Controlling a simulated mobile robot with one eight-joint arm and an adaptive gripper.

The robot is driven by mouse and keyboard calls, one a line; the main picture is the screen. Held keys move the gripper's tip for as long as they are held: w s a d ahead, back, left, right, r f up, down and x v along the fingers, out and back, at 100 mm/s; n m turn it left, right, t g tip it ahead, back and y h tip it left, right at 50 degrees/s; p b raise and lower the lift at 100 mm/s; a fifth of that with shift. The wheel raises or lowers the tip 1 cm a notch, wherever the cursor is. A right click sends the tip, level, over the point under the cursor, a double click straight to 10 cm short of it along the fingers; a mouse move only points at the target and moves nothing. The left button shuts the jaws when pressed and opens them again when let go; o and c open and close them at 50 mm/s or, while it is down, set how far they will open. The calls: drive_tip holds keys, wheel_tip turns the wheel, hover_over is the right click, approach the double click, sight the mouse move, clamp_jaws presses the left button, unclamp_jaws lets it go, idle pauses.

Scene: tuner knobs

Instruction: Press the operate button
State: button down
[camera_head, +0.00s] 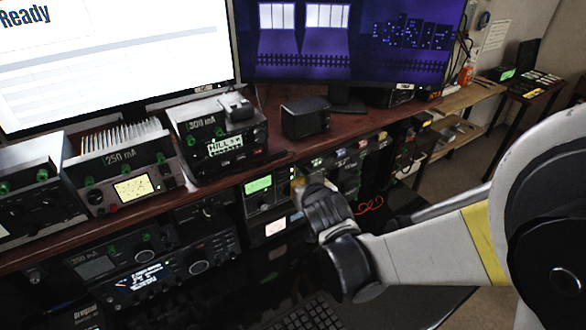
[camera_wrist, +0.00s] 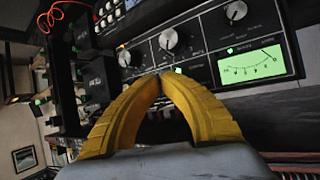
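My gripper (camera_wrist: 168,74) has two yellow fingers, and their tips meet with nothing seen between them. In the wrist view the tips overlap the lower edge of a black radio panel (camera_wrist: 205,48). The panel has silver knobs, small green lights and a lit green meter (camera_wrist: 250,66) to the right of the tips. I cannot tell which control is the operate button, or whether the tips touch the panel. In the head view my gripper (camera_head: 306,188) is beside the unit with a green display (camera_head: 258,186), and my dark wrist partly hides the fingers.
The wooden desk shelf (camera_head: 285,155) carries more radio units and a small black box (camera_head: 305,117). Two monitors stand behind. A keyboard (camera_head: 305,316) lies below my arm. An orange cable (camera_head: 370,205) hangs right of my gripper.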

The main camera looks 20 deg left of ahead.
drive_tip(key=shift+s+d, duration=0.65)
drive_tip(key=shift+d, duration=0.15)
drive_tip(key=s+d+r+m+y, duration=0.1)
drive_tip(key=s+d+m+y, duration=0.1)
drive_tip(key=m, duration=1.3)
drive_tip(key=s+d+r+m+g+y, duration=0.1)
drive_tip(key=s+d+r+m+y, duration=0.1)
drive_tip(key=m, duration=1.3)
drive_tip(key=s+d+y, duration=0.1)
drive_tip(key=s+y, duration=0.1)
drive_tip(key=shift+s+r+m+g, duration=0.15)
drive_tip(key=shift+s+m+g, duration=0.15)
drive_tip(key=shift+m, duration=0.1)
drive_tip(key=shift+d, duration=0.1)
